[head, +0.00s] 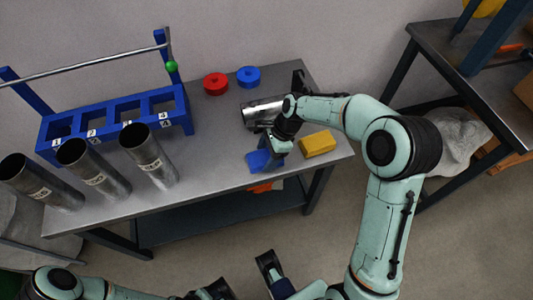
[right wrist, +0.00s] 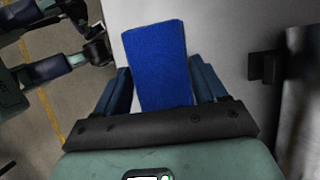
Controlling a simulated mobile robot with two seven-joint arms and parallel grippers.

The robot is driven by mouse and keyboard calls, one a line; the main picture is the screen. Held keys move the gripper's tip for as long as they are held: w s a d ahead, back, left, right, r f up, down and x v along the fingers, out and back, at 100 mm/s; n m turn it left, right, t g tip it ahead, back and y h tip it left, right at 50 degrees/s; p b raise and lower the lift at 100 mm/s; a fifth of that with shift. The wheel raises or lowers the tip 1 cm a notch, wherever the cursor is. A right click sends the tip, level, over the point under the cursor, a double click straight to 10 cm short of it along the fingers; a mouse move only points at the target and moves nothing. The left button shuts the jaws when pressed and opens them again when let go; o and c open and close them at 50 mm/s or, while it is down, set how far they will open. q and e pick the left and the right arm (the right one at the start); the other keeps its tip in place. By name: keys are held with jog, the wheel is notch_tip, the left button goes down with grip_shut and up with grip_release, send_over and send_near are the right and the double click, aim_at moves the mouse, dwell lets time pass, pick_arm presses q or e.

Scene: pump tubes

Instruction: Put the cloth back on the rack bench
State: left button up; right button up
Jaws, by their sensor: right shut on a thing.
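The blue cloth (head: 257,161) is at the front part of the grey rack bench (head: 222,166), right of its middle. My right gripper (head: 270,155) is shut on it from above. In the right wrist view the folded cloth (right wrist: 158,65) stands out between the two fingers (right wrist: 160,95). I cannot tell whether the cloth touches the bench top. My left gripper (head: 245,277) is open and empty, low in the head view, in front of the bench and away from it.
A blue rack (head: 115,120) and several steel tubes (head: 150,157) stand on the left of the bench. A red ring (head: 215,84), a blue ring (head: 248,77), a lying metal cylinder (head: 261,113) and a yellow block (head: 318,144) are around my right gripper. Another table (head: 470,95) stands right.

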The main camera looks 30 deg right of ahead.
jog(key=o, duration=1.2)
jog(key=shift+f, duration=0.1)
pick_arm(q)
jog(key=r+p, duration=0.1)
jog(key=s+r+p, duration=0.1)
jog(key=shift+s+d+r+p, duration=0.1)
jog(key=shift+s+r+p, duration=0.15)
jog(key=shift+p, duration=0.1)
pick_arm(e)
jog(key=v, duration=1.2)
